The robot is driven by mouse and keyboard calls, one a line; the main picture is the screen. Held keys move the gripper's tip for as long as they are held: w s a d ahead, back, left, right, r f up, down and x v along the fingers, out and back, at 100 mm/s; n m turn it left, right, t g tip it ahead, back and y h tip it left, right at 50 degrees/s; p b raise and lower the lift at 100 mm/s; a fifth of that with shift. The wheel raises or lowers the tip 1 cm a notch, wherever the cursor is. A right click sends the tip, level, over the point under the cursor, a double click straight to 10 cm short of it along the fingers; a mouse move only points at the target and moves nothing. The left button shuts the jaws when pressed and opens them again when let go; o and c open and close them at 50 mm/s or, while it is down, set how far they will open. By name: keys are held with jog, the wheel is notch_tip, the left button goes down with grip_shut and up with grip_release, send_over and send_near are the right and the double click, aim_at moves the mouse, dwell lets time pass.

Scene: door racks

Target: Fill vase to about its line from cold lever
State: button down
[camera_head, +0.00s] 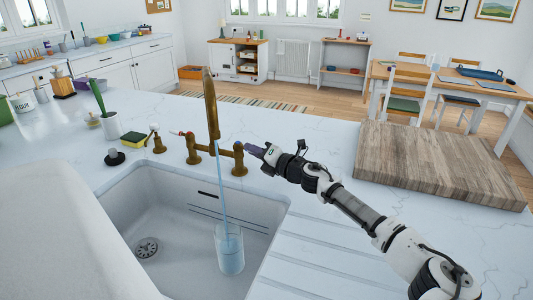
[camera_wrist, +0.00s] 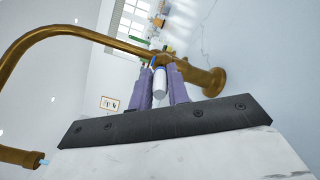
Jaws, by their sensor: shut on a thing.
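The vase (camera_head: 229,256) is a clear glass standing in the sink under the brass tap (camera_head: 210,105). A thin stream of water (camera_head: 222,190) runs from the spout into it. Bluish water shows in the vase, but I cannot make out its line. My gripper (camera_head: 254,150) is at the tap's right side, with its purple fingers shut on a lever. In the wrist view the lever's white handle (camera_wrist: 160,88) shows between the fingers, near the brass spout (camera_wrist: 60,34). The tap's left lever (camera_head: 184,134) is free.
The white sink (camera_head: 180,215) has a drain at its left. A wooden board (camera_head: 440,165) lies on the counter at right. A sponge (camera_head: 133,138), soap pump and utensil pot stand left of the tap. Grooved counter right of the sink is clear beneath my arm.

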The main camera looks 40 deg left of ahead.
jog(key=c, duration=1.3)
grip_release()
jog(key=shift+c, duration=0.2)
jog(key=shift+d, duration=0.1)
jog(key=w+d+b, duration=0.1)
jog(key=d+b, duration=0.3)
jog(key=d, duration=0.9)
jog(key=shift+d, duration=0.3)
jog(key=shift+w, duration=0.1)
